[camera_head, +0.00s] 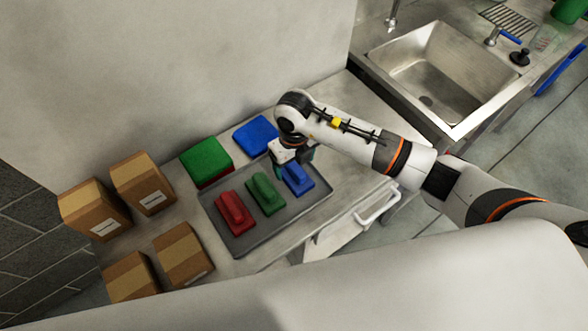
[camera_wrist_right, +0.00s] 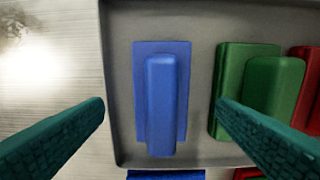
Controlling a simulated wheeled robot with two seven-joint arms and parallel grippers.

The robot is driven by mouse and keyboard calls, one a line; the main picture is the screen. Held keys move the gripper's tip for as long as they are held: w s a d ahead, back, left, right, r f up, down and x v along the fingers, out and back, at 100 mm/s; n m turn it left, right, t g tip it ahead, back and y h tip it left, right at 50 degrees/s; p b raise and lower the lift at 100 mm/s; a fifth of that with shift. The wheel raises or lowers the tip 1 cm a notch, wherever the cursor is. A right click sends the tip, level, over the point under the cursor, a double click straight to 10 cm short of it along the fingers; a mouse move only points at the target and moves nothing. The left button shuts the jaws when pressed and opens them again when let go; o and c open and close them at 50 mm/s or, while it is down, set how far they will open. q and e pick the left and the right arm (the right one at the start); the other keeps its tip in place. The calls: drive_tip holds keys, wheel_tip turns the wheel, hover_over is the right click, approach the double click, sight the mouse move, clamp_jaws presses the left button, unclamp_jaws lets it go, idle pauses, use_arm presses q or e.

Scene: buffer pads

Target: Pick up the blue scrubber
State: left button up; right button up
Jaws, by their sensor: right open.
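The blue scrubber (camera_head: 298,179) lies at the right end of a grey tray (camera_head: 240,240), beside a green scrubber (camera_head: 265,193) and a red scrubber (camera_head: 234,212). In the right wrist view the blue scrubber (camera_wrist_right: 162,105) shows a raised grip on a flat base. My right gripper (camera_head: 304,158) is above the tray's right end, over the blue scrubber. Its two teal fingers are wide apart, one on each side of the scrubber in the wrist view, and nothing is between them. In the head view it partly hides the tray's back edge. My left gripper is not in view.
Behind the tray lie a green pad stack (camera_head: 205,157) with red below and a blue pad (camera_head: 256,135). Several cardboard boxes (camera_head: 143,184) stand to the left. A sink (camera_head: 440,75) is at the back right. Bare counter (camera_head: 345,135) lies right of the tray.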

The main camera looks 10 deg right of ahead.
sight(294, 166)
wheel_tip(294, 166, down, 3)
drive_tip(key=shift+s+f+p, duration=0.1)
drive_tip(key=shift+f+p, duration=0.05)
drive_tip(key=shift+p, duration=0.35)
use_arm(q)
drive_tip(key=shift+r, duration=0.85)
use_arm(e)
drive_tip(key=shift+f, duration=0.25)
drive_tip(key=c, duration=1.1)
drive_tip(key=shift+r, duration=0.15)
